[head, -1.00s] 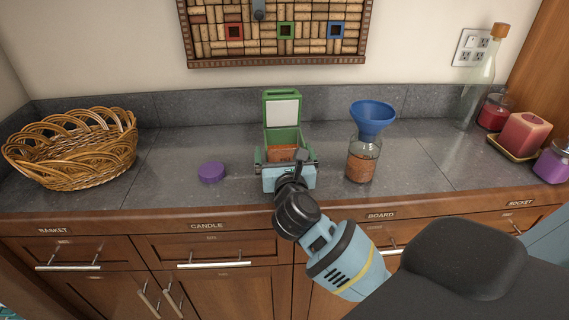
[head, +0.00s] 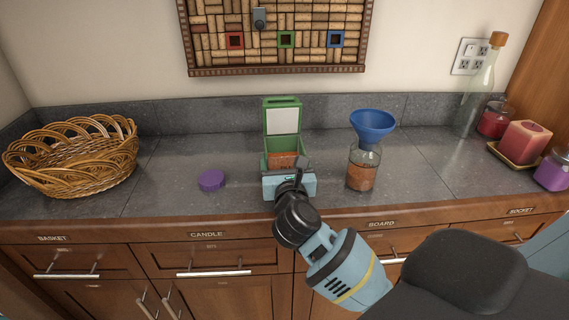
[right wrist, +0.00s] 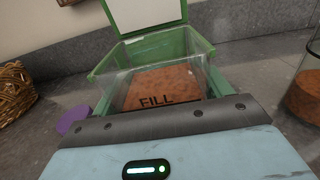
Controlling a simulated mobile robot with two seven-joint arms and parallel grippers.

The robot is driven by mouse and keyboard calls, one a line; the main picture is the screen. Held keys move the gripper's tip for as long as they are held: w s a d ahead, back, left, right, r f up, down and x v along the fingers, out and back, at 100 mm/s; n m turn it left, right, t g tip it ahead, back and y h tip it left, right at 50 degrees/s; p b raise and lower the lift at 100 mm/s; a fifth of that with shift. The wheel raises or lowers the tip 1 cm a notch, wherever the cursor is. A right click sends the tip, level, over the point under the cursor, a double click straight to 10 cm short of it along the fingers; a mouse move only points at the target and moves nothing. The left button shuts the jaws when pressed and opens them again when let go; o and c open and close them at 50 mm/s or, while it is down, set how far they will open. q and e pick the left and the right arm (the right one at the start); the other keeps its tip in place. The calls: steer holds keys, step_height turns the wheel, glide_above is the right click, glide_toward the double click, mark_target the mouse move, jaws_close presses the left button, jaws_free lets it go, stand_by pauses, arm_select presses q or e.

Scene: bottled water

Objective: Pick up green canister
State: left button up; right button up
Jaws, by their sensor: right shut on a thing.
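The green canister (head: 282,115) stands upright on the grey counter with its lid raised. It has clear walls, a green rim and reddish-brown contents. In the right wrist view the canister (right wrist: 140,48) fills the middle, and the word FILL shows on its front. My right gripper (head: 287,165) is at the canister's front, shut on it, with a finger on either side. The gripper body hides the canister's lower front. My left gripper is not in view.
A glass jar (head: 361,172) with a blue funnel (head: 372,125) stands close on the right. A purple lid (head: 211,180) lies to the left, and a wicker basket (head: 70,155) is farther left. A candle (head: 525,141) and a tall bottle (head: 480,85) stand at the right.

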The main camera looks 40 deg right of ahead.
mark_target(290, 159)
steer(key=shift+r, duration=1.9)
steer(key=shift+s+d+f, duration=0.1)
steer(key=shift+s, duration=0.5)
steer(key=s+d+r, duration=0.1)
steer(key=s+d, duration=0.1)
steer(key=s, duration=1.2)
steer(key=shift+s+r+p, duration=0.2)
steer(key=shift+p, duration=0.15)
steer(key=shift+s, duration=0.1)
